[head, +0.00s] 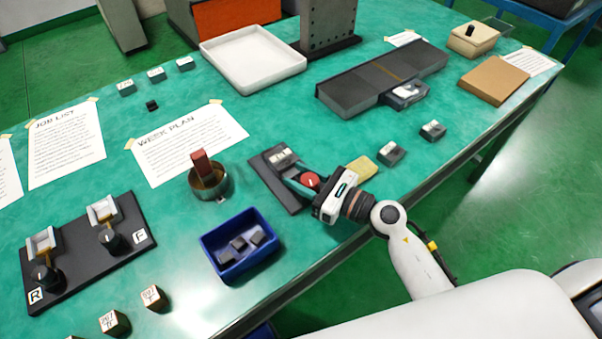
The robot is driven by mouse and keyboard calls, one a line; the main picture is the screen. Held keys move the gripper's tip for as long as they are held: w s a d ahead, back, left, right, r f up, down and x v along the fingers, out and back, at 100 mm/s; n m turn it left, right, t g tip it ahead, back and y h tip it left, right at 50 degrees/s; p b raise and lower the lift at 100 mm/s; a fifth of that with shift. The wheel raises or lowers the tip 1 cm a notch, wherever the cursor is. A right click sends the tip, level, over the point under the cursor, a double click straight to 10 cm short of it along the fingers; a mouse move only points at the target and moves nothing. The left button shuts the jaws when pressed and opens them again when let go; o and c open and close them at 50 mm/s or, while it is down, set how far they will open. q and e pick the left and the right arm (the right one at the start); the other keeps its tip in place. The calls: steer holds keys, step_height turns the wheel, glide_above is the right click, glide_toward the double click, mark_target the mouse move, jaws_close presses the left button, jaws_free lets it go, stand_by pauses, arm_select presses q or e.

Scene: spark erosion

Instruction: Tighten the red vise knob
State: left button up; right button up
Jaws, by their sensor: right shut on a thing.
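The vise (268,167) is a small dark block with a pale piece between its jaws, on a dark base plate near the table's front edge. Its red knob (312,181) is on the right side of the vise. My right gripper (308,186) reaches in from the right and is shut on the red knob, with its fingers partly hiding it. How far the vise jaws are closed is too small to tell. My left gripper does not show.
A blue bin (239,247) with dark blocks and a metal cup (209,183) stand left of the vise. A yellow pad (389,153) lies just right of it. A black fixture board (85,252) is at the left. A white tray (252,57) stands farther back.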

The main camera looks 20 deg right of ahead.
steer(key=m+t+h+p, duration=0.1)
steer(key=m+h, duration=0.1)
steer(key=m+t+h+p, duration=0.1)
steer(key=m+t+h, duration=0.1)
steer(key=h, duration=0.1)
steer(key=shift+w+d+r+p, duration=0.15)
steer(key=shift+d+p, duration=0.05)
steer(key=shift+p, duration=0.1)
steer(key=m+h, duration=0.1)
steer(key=h, duration=0.1)
steer(key=m+t+h+p, duration=0.1)
steer(key=h, duration=0.1)
steer(key=shift+d+m, duration=0.2)
steer(key=shift+m, duration=0.1)
steer(key=m+h, duration=0.2)
steer(key=h, duration=0.1)
steer(key=shift+w+d+f+t+h, duration=0.1)
steer(key=shift+d+f+t+h, duration=0.1)
steer(key=shift+t+h, duration=0.1)
steer(key=shift+d+m+h, duration=0.2)
steer(key=shift+m+h, duration=1)
steer(key=shift+h, duration=0.5)
steer(key=o, duration=1)
